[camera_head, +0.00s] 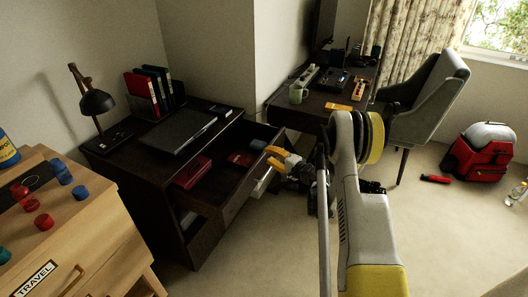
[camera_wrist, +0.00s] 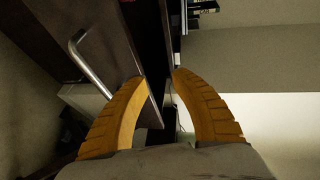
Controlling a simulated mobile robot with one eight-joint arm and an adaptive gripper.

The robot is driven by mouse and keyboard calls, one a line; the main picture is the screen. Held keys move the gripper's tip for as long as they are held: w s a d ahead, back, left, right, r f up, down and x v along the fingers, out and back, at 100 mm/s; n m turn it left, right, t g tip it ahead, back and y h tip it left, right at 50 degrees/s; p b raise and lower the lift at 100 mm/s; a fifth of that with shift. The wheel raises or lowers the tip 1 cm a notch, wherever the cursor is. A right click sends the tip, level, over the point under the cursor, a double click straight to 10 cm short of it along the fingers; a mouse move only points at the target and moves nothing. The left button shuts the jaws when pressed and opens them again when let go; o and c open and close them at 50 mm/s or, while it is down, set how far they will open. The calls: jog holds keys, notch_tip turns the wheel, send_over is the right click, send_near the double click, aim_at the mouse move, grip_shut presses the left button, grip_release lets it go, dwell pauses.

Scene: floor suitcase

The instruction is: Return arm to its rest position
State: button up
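My gripper (camera_head: 283,158) has yellow fingers and is beside the open drawer (camera_head: 232,190) of the dark desk, near the drawer's front right corner. In the wrist view my gripper (camera_wrist: 160,76) has its fingers apart, with nothing held between them. The dark drawer front with its metal handle (camera_wrist: 93,62) lies just beyond the left finger; I cannot tell whether they touch. My arm reaches forward from the bottom right of the head view and hides part of the floor and the far desk.
The dark desk holds a lamp (camera_head: 96,102), binders (camera_head: 152,92) and a closed laptop (camera_head: 180,130). A red box (camera_head: 192,173) lies in the drawer. A wooden dresser (camera_head: 95,235) stands at left. A chair (camera_head: 428,95) and red backpack (camera_head: 480,155) are at right. Floor at lower right is mostly clear.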

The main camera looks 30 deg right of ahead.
jog(key=a+r+n+g, duration=0.35)
jog(key=a+r, duration=0.45)
jog(key=r, duration=0.3)
jog(key=s+a+r+n+g, duration=0.2)
jog(key=s+a+r+n, duration=0.2)
jog(key=s+a+r, duration=0.6)
jog(key=s+a+n+g+h, duration=0.1)
jog(key=s+a+n+h, duration=0.1)
jog(key=s, duration=1.2)
jog(key=s+a+r+n+g+h, duration=0.1)
jog(key=s+n, duration=0.3)
jog(key=s, duration=1.1)
jog(key=shift+a+n+g+h, duration=0.35)
jog(key=shift+a+g+h, duration=0.1)
jog(key=shift+h, duration=0.15)
